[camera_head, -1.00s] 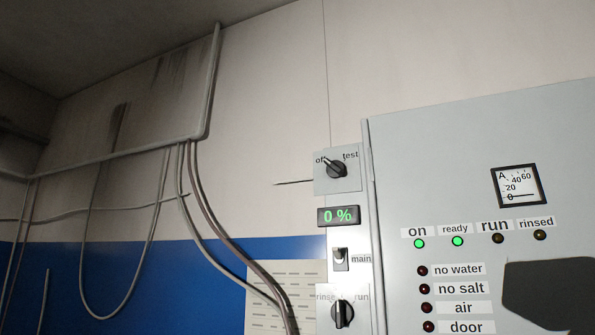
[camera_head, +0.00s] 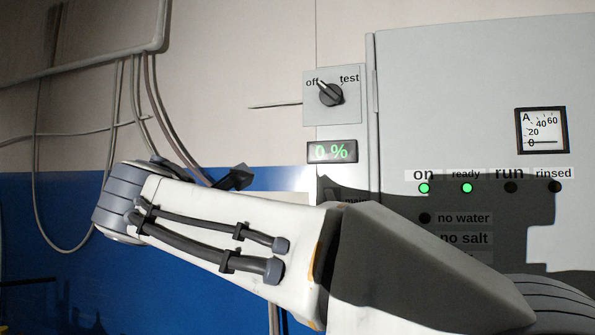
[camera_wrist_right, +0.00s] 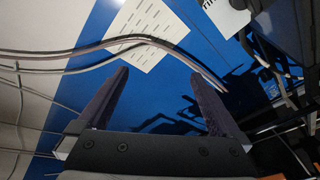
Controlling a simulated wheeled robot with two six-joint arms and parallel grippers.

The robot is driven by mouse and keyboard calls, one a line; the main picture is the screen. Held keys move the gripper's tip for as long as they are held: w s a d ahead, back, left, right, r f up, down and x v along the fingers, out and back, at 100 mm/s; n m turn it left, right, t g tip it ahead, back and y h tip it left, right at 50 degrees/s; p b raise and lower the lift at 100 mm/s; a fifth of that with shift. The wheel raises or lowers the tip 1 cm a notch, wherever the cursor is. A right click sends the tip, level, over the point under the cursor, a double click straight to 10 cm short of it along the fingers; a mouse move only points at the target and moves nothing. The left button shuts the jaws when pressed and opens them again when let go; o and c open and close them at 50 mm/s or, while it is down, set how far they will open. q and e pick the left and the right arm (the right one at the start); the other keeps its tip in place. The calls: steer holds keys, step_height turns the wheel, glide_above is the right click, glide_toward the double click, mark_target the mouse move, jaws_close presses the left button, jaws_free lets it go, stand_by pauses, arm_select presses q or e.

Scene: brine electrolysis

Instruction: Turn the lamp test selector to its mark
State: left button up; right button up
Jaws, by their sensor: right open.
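The lamp test selector (camera_head: 331,95) is a black knob on a grey plate, marked "off" at upper left and "test" at upper right. Its pointer is turned to the upper left, towards "off". In the head view my right arm reaches in from the right, below the selector and apart from it. My right gripper (camera_wrist_right: 160,75) shows in the right wrist view, with its two dark fingers spread and nothing between them. The selector cannot be made out in that view. My left gripper is not in view.
A green "0 %" display (camera_head: 332,152) sits under the selector. The grey cabinet (camera_head: 450,70) with a meter (camera_head: 541,130) and lit "on" and "ready" lamps stands at right. Cables (camera_head: 130,95) hang at left. My arm hides the lower switches.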

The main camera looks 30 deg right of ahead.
steer(key=s+d+r+m+h+p, duration=0.1)
steer(key=s+d+r+h, duration=0.15)
steer(key=r, duration=0.45)
steer(key=s+d+r+h, duration=0.1)
steer(key=d+r+h, duration=0.15)
steer(key=r, duration=0.45)
steer(key=m+g+h+p, duration=0.1)
steer(key=m+g+h, duration=0.1)
steer(key=g+h, duration=0.15)
glide_toward(327, 91)
steer(key=shift+t+h, duration=0.35)
steer(key=shift+t, duration=0.1)
steer(key=p+x, duration=0.1)
steer(key=x, duration=0.1)
steer(key=p+x, duration=0.2)
steer(key=x, duration=0.1)
steer(key=p+x, duration=0.1)
steer(key=x, duration=0.2)
steer(key=shift+d+f, duration=0.25)
steer(key=shift+w+d+p, duration=0.2)
steer(key=shift+d+p, duration=0.2)
steer(key=shift+d, duration=0.1)
steer(key=c, duration=1.4)
